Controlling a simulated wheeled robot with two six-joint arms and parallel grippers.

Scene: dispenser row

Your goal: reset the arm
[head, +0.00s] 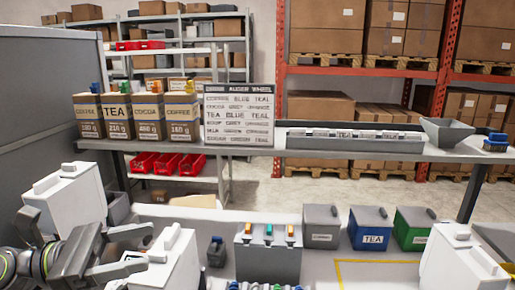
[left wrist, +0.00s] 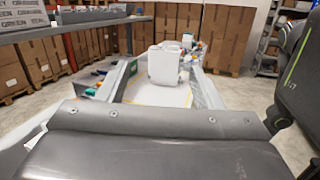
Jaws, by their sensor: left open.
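My left gripper (head: 142,250) is at the lower left of the head view, with its grey fingers spread apart and nothing between them. It is beside a white box-shaped unit (head: 172,265) with a handle on top; whether they touch I cannot tell. A second white unit (head: 77,205) stands behind the arm. In the left wrist view my left gripper (left wrist: 160,98) shows two spread fingers reaching away over the bench, with a white unit (left wrist: 164,66) seen beyond and between them. My right gripper is not in view.
A grey box with coloured knobs (head: 268,258), a grey bin (head: 320,235), a blue TEA bin (head: 372,222) and a green bin (head: 411,220) line the bench. Another white unit (head: 462,268) is at right. The raised shelf (head: 262,151) holds labelled boxes and a sign (head: 239,115).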

